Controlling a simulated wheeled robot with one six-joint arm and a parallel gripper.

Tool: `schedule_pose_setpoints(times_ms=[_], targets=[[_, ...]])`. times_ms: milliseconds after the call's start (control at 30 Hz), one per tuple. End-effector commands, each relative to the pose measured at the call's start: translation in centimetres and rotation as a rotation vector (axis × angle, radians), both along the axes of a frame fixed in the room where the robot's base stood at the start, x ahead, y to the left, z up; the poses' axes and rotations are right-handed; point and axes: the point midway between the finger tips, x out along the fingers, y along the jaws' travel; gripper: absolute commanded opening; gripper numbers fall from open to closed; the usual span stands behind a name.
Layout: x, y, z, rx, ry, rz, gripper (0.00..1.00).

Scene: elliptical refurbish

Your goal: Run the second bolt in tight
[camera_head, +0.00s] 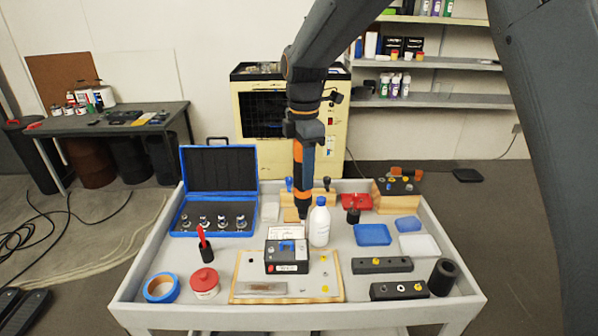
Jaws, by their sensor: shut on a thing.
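My gripper (303,134) is above the back middle of the cart, shut on an upright black-and-orange driver-like tool (303,178). The tool's dark lower end points down, behind a dark box with a white label (287,262) and left of a white bottle (320,222). I cannot tell whether its tip touches anything. The dark box stands on a tan board (325,285) and has a blue part on top. Small yellow and dark pieces lie on the board. Two dark bars, one behind (368,266) and one in front (385,292), carry small bolt-like pieces. Which is the second bolt I cannot tell.
The light grey cart (150,318) has a raised rim. An open blue case (218,170) stands at back left. Blue tape (160,288), a red-lidded jar (205,282), a blue bin (373,235) and a black cylinder (443,276) stand around the board. The tall bottle is close to the tool.

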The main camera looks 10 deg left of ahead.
Motion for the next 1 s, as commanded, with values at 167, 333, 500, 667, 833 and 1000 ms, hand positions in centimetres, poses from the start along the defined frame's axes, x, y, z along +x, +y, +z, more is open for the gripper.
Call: schedule_pose_setpoints(times_ms=[167,333,500,667,833,1000], targets=[[0.0,0.1,-1.4,0.000,0.000,0.002,0.00],[0.0,0.2,-2.9,0.001,-0.001,0.003,0.00],[-0.1,0.2,-4.3,0.000,0.000,0.003,0.00],[-0.1,0.2,-5.7,0.001,-0.001,0.003,0.00],[-0.1,0.2,-7.0,0.000,0.000,0.003,0.00],[-0.1,0.2,-7.6,0.000,0.000,0.003,0.00]])
